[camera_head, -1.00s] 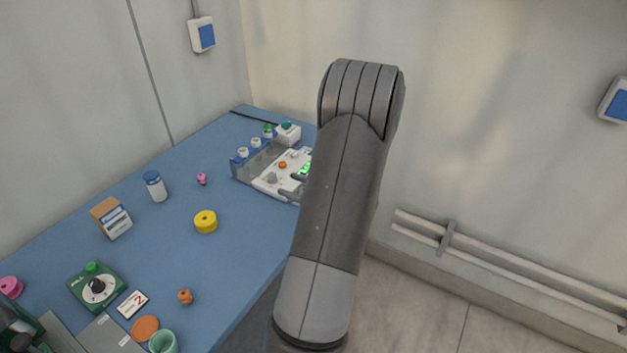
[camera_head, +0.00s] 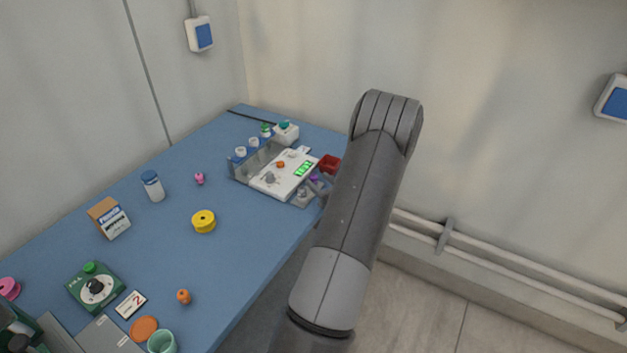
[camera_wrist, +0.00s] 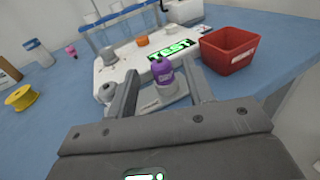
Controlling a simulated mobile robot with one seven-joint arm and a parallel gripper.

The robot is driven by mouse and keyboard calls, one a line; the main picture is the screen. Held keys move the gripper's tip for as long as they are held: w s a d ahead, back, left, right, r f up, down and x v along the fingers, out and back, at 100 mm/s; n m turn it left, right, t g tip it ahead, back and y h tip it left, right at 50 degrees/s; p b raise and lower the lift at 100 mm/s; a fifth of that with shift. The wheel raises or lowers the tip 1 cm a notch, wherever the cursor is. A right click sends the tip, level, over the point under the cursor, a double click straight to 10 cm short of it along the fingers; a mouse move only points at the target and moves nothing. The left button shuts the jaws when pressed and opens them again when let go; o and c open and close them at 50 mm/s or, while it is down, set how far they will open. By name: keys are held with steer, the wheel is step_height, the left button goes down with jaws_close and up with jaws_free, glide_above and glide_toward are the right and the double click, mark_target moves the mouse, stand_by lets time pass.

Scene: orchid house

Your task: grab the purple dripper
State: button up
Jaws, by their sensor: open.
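My gripper (camera_wrist: 162,80) is open, with one finger on each side of the dripper as seen from the wrist. I cannot tell whether the fingers touch it. In the head view my gripper is mostly hidden by my arm.
A red open box (camera_wrist: 230,50) stands just right of the gripper. The white panel (camera_head: 277,179) holds a green display (camera_wrist: 172,50), an orange knob (camera_wrist: 142,40) and grey parts. A yellow spool (camera_head: 204,221) and white bottle (camera_head: 153,186) stand left on the blue table (camera_head: 255,236).

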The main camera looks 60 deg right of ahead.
mark_target(316, 178)
steer(key=x, duration=0.4)
steer(key=shift+f, duration=0.15)
steer(key=shift+c, duration=0.2)
steer(key=c, duration=1)
